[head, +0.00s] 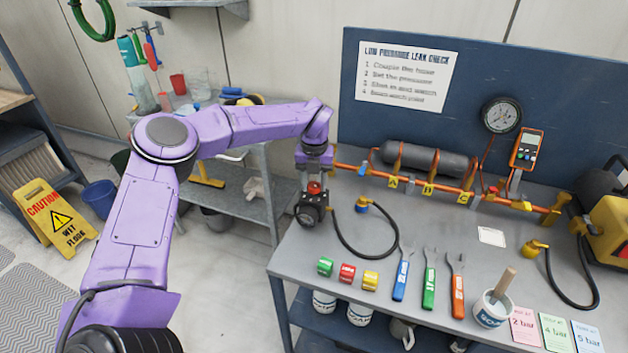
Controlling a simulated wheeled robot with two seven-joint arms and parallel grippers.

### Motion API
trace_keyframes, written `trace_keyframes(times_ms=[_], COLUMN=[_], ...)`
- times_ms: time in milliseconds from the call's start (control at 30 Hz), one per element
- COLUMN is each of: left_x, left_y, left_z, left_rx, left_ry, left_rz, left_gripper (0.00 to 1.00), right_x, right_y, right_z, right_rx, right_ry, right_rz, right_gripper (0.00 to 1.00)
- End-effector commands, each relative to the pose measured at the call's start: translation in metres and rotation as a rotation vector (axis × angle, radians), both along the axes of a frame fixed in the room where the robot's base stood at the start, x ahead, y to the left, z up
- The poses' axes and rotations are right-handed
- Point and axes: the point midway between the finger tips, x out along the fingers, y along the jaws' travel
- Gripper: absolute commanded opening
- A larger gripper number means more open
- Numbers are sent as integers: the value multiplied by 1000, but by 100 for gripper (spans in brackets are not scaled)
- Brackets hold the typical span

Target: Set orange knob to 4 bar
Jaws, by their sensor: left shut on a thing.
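The orange knob (314,188) sits on top of a dark regulator (310,209) at the left end of the bench. My left gripper (315,174) points down over the knob and is shut on it; the gripper's body and wrist hide part of the knob. The round pressure gauge (501,115) is on the blue back panel, but its needle is too small to read. My right gripper is out of view.
An orange pipe (455,190) with yellow tags runs along the grey bench (420,225). A black hose (345,240), colored rings, several wrenches (402,275), a pot with a brush (492,308) and pressure cards (556,331) lie in front.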

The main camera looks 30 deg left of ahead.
Motion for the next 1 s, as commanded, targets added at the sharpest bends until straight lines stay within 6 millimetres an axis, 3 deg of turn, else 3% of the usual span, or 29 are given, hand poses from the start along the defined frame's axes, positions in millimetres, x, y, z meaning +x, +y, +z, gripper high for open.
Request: trace_keyframes(times_ms=[1000], left_x=[-1], left_y=[0], left_z=[-1], left_rx=[-1], left_ry=[4], left_rz=[-905], left_gripper=[11], right_x=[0], right_y=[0], right_z=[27], right_rx=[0], right_ry=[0], right_rz=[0], right_gripper=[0])
